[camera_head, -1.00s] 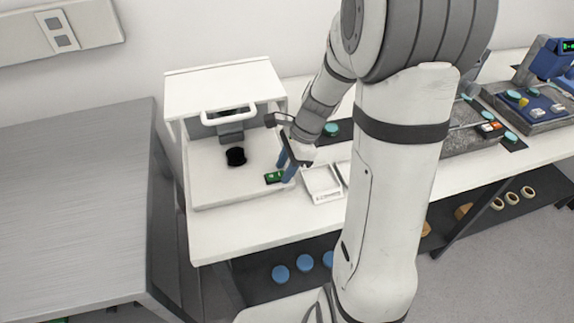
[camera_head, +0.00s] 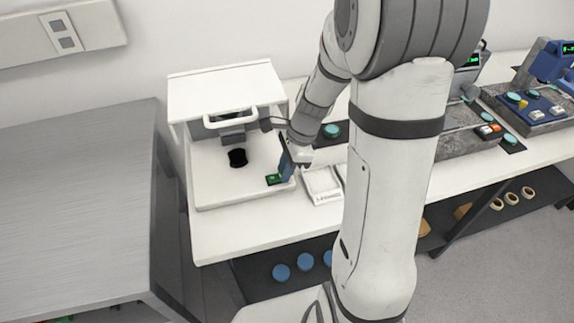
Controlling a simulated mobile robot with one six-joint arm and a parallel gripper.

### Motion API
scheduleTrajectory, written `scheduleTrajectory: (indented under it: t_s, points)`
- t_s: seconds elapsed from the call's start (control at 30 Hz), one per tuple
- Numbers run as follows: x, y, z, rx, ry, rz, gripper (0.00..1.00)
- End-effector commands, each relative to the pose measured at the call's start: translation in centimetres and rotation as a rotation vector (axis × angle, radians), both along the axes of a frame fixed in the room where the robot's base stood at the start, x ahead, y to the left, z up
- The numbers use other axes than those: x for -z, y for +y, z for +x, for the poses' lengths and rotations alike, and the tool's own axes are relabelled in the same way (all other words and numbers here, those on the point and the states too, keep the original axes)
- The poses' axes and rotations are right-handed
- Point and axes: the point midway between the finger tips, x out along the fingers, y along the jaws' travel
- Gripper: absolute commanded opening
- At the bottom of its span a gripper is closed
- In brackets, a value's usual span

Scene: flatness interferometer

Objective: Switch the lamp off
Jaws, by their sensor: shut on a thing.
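The white interferometer (camera_head: 215,189) stands on the white bench at the left, with its hood raised above a black round part (camera_head: 238,158). A small dark switch block with a green light (camera_head: 273,179) sits at the front right of its base; I take it to be the lamp switch. My gripper (camera_head: 285,176) points down at the right side of this block, its blue fingers close together. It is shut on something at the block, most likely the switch. The fingertips and the wrist hide the exact contact and the switch's position.
A white tray (camera_head: 322,184) lies on the bench just right of my gripper. A teal round piece (camera_head: 331,131) sits behind it. A grey cabinet (camera_head: 75,190) fills the left. Other instruments stand along the bench to the right. Blue discs (camera_head: 281,272) lie on the lower shelf.

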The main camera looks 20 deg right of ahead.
Motion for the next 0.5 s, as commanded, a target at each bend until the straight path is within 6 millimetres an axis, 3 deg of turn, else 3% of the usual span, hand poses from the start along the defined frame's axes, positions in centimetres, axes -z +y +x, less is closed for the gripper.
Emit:
scheduleTrajectory:
  t_s: [0.3, 0.5]
  points:
    - [-0.01, -0.04, 0.01, 0.001, -0.001, 0.000, 0.44]
    - [0.01, -0.06, 0.02, 0.001, -0.001, 0.001, 0.44]
